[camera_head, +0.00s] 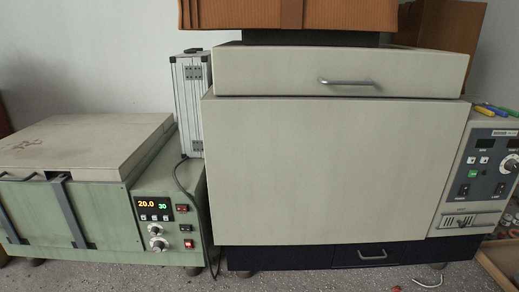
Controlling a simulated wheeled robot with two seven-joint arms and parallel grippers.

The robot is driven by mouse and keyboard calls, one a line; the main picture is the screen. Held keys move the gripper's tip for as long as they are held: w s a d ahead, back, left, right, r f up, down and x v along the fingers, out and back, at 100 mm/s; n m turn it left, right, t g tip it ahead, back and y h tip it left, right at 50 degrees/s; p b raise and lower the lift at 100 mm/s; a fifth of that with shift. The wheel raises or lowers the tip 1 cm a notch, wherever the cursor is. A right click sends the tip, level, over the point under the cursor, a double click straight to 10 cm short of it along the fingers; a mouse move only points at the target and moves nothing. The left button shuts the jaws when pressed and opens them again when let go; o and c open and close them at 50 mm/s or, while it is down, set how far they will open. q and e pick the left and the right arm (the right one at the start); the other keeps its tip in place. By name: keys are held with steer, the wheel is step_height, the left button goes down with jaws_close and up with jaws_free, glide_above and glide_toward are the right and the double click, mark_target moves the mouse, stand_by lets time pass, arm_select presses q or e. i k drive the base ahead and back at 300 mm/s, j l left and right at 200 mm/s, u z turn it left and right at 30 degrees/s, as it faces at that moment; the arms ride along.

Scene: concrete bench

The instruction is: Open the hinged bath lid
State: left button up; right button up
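A green bath unit (140,248) stands at the left, with a lit display reading 20.0 and 30 on its front panel. Its flat cream lid (85,142) lies down over the top, with a brownish mark on it. A dark grey bar frame (68,212) slants down in front of the unit from near the lid's front edge. How it is attached cannot be told. The lid's hinge is not clearly visible. Neither of my grippers is in view.
A large cream cabinet (330,165) with a silver-handled upper section (270,70) stands right of the bath. A control panel (483,175) is at its right. A silver case (190,100) and black cable (190,190) sit between the units. Brown folders (240,14) lie above.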

mark_target(108, 152)
steer(key=u, duration=1.45)
